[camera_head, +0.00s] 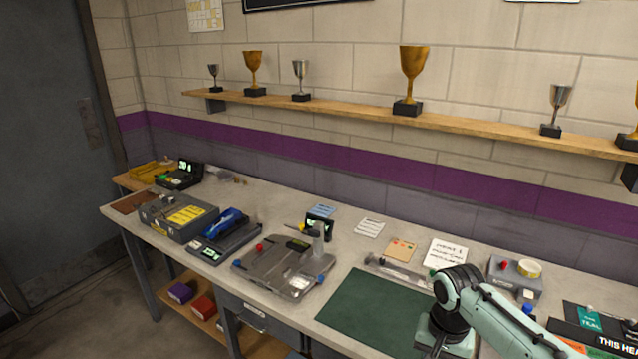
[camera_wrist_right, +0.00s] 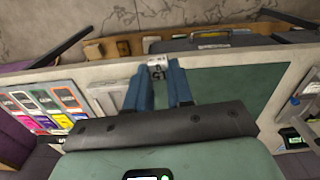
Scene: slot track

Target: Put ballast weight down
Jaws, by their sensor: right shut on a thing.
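The ballast weight (camera_wrist_right: 156,69) is a small silver-grey block with dark markings, seen in the right wrist view. My right gripper (camera_wrist_right: 160,78) has blue fingers and is shut on it at the fingertips. In the head view only the wrist end of my right arm shows at the lower right, by the right side of the green mat; the fingers and the weight are hidden there. The wrist view does not show clearly how far the weight is above the bench. My left gripper is in neither view.
The green mat (camera_head: 366,309) is bare where visible. Left of it stand a grey fixture plate (camera_head: 272,272), a scale with a blue car (camera_head: 224,238) and a grey toolbox (camera_head: 178,216). Behind it lie a metal bar (camera_head: 398,272) and cards. A grey box (camera_head: 517,280) stands right.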

